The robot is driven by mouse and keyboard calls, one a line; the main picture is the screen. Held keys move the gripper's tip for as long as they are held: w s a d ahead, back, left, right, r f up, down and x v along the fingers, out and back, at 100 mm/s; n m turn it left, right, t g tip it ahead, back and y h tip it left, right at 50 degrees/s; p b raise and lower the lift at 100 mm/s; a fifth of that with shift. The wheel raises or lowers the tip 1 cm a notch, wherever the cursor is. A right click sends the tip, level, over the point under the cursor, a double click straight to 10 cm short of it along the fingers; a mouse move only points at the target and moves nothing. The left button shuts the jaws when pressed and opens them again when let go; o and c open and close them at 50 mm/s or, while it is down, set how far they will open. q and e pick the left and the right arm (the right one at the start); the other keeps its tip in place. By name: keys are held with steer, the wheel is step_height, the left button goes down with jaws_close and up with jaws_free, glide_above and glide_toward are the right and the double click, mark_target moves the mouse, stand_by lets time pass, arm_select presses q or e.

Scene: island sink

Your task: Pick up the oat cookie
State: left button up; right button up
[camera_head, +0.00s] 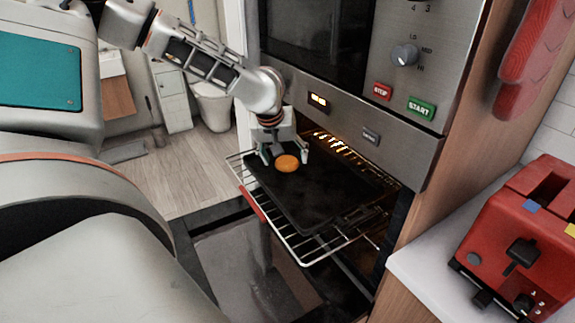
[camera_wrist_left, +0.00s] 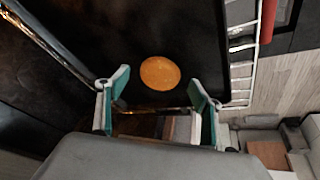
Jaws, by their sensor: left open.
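The oat cookie (camera_head: 287,163) is a round orange-brown disc on a dark baking tray (camera_head: 310,205), which rests on the pulled-out oven rack. My left gripper (camera_head: 284,158) is low over the tray at the cookie. In the left wrist view the cookie (camera_wrist_left: 160,73) lies ahead of the left gripper (camera_wrist_left: 158,88), roughly centred between its open fingers. The fingers do not touch it in that view. My right gripper is not in either view.
The wire oven rack (camera_head: 304,262) sticks out of the lit oven below a control panel (camera_head: 405,70). The lowered oven door (camera_head: 235,260) lies beneath. A red toaster (camera_head: 525,245) stands on the white counter at right. Open floor (camera_head: 185,180) lies at left.

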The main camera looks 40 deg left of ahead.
arm_select(q)
steer(key=shift+w+a+f, duration=0.15)
steer(key=shift+w+f, duration=0.15)
steer(key=shift+f, duration=0.35)
steer(key=shift+s, duration=0.1)
steer(key=c, duration=1.2)
